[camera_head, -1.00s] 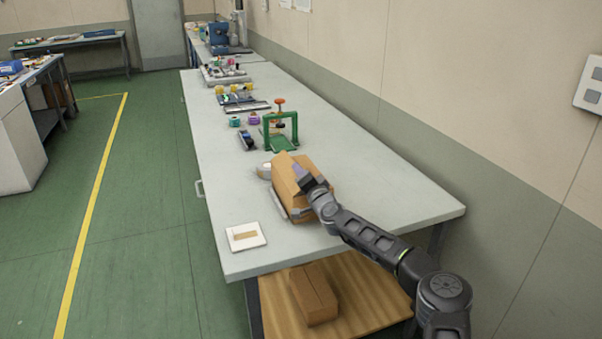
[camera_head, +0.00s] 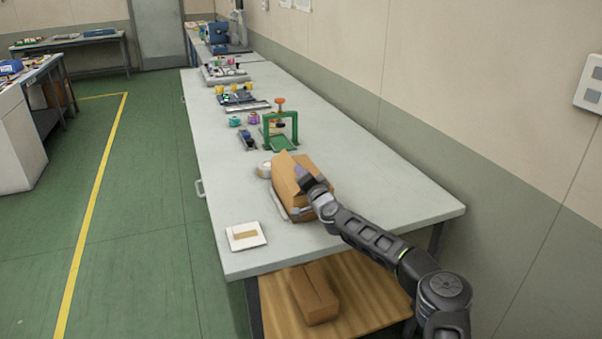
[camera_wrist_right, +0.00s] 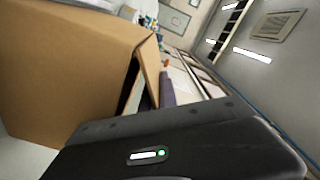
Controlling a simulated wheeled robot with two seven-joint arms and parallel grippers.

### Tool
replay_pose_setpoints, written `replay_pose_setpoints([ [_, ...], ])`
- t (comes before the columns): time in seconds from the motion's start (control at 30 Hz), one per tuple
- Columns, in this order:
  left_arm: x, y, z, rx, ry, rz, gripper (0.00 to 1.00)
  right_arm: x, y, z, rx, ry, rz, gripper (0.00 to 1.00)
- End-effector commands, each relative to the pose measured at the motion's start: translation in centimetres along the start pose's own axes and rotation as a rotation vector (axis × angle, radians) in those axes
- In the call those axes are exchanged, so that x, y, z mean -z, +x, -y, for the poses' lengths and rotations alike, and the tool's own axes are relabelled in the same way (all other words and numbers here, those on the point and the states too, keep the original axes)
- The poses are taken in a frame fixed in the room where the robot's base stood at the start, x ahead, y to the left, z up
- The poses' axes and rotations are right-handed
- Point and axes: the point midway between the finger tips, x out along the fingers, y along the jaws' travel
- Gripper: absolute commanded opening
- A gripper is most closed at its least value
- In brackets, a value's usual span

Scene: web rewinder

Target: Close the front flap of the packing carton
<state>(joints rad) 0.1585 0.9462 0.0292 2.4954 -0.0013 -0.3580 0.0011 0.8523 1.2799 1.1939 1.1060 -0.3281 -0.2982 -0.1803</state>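The packing carton (camera_head: 286,180) is a brown box on the near part of the long grey bench. A raised flap shows at its top, beside my gripper. My right gripper (camera_head: 302,174) is at the carton's upper near side, and its fingers are small and partly merged with the box. In the right wrist view the carton (camera_wrist_right: 60,70) fills the left, with a flap (camera_wrist_right: 146,72) standing at an angle and a dark gap beside it. The dark gripper body hides the lower part, and the finger opening cannot be made out. My left gripper is not in view.
A white pad with a brown strip (camera_head: 245,236) lies near the bench's front left corner. Another brown box (camera_head: 314,293) is on the shelf below. The bench's right side is clear.

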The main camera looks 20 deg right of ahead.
Motion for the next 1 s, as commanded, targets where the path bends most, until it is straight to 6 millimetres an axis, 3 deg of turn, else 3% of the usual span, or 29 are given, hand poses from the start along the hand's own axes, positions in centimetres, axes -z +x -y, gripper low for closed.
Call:
replay_pose_setpoints([
  [0.8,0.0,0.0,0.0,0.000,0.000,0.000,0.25,0.0,0.0,-0.1,-0.001,0.000,0.000,0.00],
  [1.0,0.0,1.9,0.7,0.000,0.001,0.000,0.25,-0.3,0.0,-0.9,0.000,0.051,-0.001,0.00],
])
